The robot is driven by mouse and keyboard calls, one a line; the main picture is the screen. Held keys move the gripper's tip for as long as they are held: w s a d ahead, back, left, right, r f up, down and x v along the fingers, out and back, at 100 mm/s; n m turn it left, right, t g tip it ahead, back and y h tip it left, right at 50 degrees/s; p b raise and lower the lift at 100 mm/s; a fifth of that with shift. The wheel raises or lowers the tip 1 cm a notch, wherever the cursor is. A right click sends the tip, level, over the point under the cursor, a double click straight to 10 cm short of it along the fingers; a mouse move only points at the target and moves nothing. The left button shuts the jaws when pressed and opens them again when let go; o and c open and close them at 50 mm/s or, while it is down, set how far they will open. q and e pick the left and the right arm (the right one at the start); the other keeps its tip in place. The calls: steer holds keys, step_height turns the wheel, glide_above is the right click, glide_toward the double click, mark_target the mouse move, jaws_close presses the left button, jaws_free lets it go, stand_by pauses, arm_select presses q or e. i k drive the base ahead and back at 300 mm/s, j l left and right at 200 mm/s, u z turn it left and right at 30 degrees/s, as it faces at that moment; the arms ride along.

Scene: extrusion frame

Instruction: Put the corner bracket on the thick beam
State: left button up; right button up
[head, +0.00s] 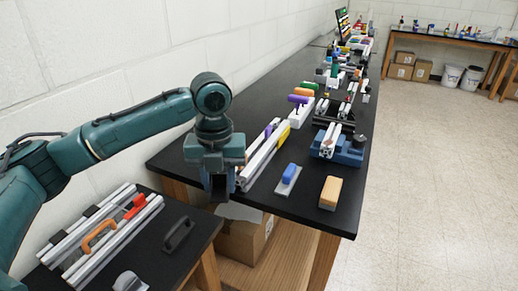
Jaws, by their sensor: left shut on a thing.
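My left gripper (220,188) points down at the near left corner of the long black bench. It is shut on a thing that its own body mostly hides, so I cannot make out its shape. I cannot pick out the corner bracket for certain. A thick pale aluminium beam (331,138) is held in a blue vise (349,153) on the bench, to the right of the gripper and apart from it. Other pale beams (264,160) lie just right of the gripper. My right gripper is not in view.
A blue-handled tool (290,174) and a tan-and-yellow block (330,192) lie near the bench's front edge. A lower side table (196,252) holds rails with orange and red handles and a black handle (177,234). Tools crowd the far bench. A white wall is behind.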

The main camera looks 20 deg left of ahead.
mark_target(257, 150)
steer(key=i, duration=0.95)
